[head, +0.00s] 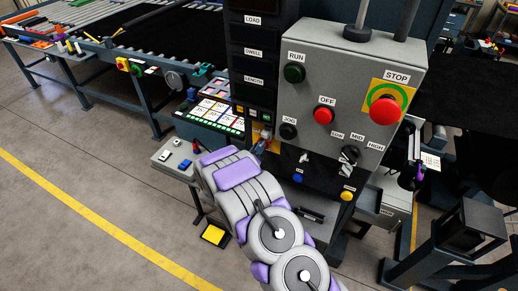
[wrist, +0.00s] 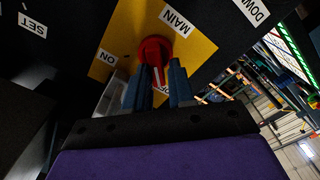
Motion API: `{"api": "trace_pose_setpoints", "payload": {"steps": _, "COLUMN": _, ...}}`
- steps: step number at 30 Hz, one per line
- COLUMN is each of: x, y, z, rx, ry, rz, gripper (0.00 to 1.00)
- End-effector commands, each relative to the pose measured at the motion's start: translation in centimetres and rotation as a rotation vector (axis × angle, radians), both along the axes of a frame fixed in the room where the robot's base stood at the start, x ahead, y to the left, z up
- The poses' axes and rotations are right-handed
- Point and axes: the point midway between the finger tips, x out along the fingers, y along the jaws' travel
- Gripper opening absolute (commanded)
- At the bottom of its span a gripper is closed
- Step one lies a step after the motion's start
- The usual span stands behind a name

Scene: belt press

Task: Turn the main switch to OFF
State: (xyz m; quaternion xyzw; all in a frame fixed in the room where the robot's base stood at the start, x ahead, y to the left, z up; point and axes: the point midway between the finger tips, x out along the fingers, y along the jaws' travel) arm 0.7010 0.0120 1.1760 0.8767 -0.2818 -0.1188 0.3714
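The main switch (wrist: 154,48) is a red rotary knob on a yellow plate (wrist: 196,42) in the wrist view. The plate carries the label MAIN above the knob and ON to its left. The label between my fingers is mostly hidden; an O shows. My gripper (wrist: 160,72) is at the knob, its two blue-grey fingertips spaced apart at its near edge, with red showing between them. I cannot tell whether they touch it. In the head view my gripper (head: 263,141) reaches the panel's lower left side, and the knob is hidden there.
A grey control box (head: 345,95) with RUN, OFF and STOP buttons stands right of my arm. A small grey stand (head: 176,158) and a lit button panel (head: 212,113) are to the left. Open floor lies left of my arm.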

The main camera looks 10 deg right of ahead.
Motion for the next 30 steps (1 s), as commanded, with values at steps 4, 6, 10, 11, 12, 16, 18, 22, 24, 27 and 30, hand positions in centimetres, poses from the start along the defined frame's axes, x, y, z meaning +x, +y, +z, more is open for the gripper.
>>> {"api": "trace_pose_setpoints", "payload": {"steps": 4, "x": -0.2, "y": -0.1, "z": 0.0, "rx": 0.001, "ry": -0.001, "rz": -0.003, "gripper": 0.38}}
{"api": "trace_pose_setpoints", "payload": {"steps": 6, "x": -0.3, "y": -0.1, "z": 0.1, "rx": 0.001, "ry": -0.002, "rz": -0.004, "gripper": 0.41}}
{"api": "trace_pose_setpoints", "payload": {"steps": 10, "x": -0.3, "y": -0.3, "z": 0.1, "rx": 0.003, "ry": -0.001, "rz": -0.005, "gripper": 0.41}}
{"api": "trace_pose_setpoints", "payload": {"steps": 11, "x": -0.3, "y": -0.3, "z": 0.1, "rx": 0.003, "ry": -0.001, "rz": -0.005, "gripper": 0.41}}
{"api": "trace_pose_setpoints", "payload": {"steps": 12, "x": -0.3, "y": -0.3, "z": 0.0, "rx": 0.003, "ry": -0.001, "rz": -0.005, "gripper": 0.41}}
{"api": "trace_pose_setpoints", "payload": {"steps": 16, "x": -0.8, "y": 0.2, "z": 0.0, "rx": 0.003, "ry": -0.001, "rz": -0.004, "gripper": 0.41}}
{"api": "trace_pose_setpoints", "payload": {"steps": 18, "x": -1.5, "y": 0.7, "z": 0.0, "rx": 0.002, "ry": -0.001, "rz": -0.002, "gripper": 0.41}}
{"api": "trace_pose_setpoints", "payload": {"steps": 22, "x": -3.5, "y": 2.3, "z": 0.0, "rx": 0.000, "ry": 0.000, "rz": -0.001, "gripper": 0.41}}
{"api": "trace_pose_setpoints", "payload": {"steps": 24, "x": -4.6, "y": 3.2, "z": -0.1, "rx": 0.001, "ry": 0.000, "rz": -0.002, "gripper": 0.41}}
{"api": "trace_pose_setpoints", "payload": {"steps": 27, "x": -6.2, "y": 4.5, "z": -0.2, "rx": 0.000, "ry": 0.002, "rz": -0.001, "gripper": 0.41}}
{"api": "trace_pose_setpoints", "payload": {"steps": 30, "x": -7.8, "y": 5.6, "z": -0.2, "rx": -0.001, "ry": 0.002, "rz": 0.000, "gripper": 0.41}}
